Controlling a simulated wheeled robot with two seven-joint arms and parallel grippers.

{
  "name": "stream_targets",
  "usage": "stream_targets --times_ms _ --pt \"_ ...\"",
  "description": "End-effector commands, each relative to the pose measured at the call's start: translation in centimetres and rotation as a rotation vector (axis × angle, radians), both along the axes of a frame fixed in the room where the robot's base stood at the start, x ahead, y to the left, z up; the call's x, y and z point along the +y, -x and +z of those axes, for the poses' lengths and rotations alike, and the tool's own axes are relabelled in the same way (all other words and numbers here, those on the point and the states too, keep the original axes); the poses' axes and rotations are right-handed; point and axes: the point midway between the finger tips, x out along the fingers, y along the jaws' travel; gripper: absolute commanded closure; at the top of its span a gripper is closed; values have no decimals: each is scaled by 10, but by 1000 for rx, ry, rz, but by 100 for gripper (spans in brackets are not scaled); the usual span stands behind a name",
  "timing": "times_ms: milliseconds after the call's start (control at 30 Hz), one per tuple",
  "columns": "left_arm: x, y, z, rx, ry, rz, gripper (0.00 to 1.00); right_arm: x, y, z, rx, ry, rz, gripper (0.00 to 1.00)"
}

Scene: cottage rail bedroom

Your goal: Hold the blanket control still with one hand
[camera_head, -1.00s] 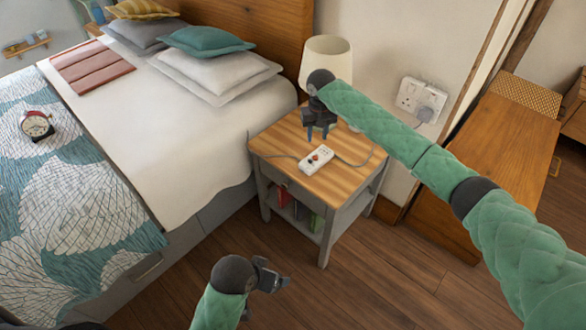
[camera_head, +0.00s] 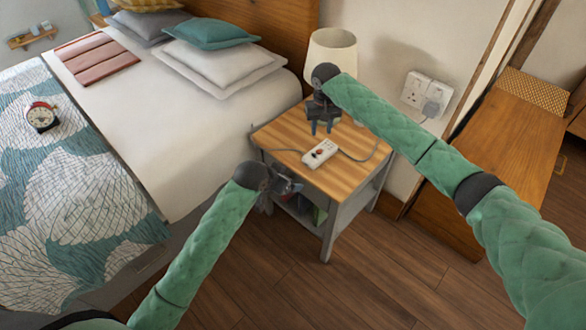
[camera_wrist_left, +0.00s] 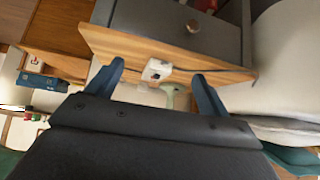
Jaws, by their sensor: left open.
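The blanket control (camera_head: 320,153), a small white box with a red spot on top, lies on the wooden top of the bedside table (camera_head: 350,182). A cord runs from each end of it. In the left wrist view the control (camera_wrist_left: 157,71) shows beyond and between my open left fingers, not touched. My left gripper (camera_head: 291,187) is in front of the table's near left side, short of the control. My right gripper (camera_head: 322,128) points down over the back of the tabletop, behind the control, with its fingers apart and nothing between them.
A lamp (camera_head: 331,55) stands at the table's back. A wall socket with a plug (camera_head: 430,106) is to the right. The bed (camera_head: 190,130) with an alarm clock (camera_head: 42,117) lies left. A wooden cabinet (camera_head: 500,140) stands right. The floor in front is clear.

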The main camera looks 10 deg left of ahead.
Motion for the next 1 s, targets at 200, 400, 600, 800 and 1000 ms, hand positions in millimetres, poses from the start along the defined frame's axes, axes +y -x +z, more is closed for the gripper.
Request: stream_targets --times_ms 200,400,600,800,1000 --pt "-4 -41 -36 -60 86 -70 20 0 0 0 0 0 0 64" --pt "-12 -57 -65 -139 198 -95 20 0 0 0 0 0 0 64" --pt "-16 -72 -52 -276 268 -102 20 0 0 0 0 0 0 64" --pt "-17 -79 -43 -353 254 -118 20 0 0 0 0 0 0 64" --pt "-27 -92 -50 -354 250 -122 20 0 0 0 0 0 0 64"
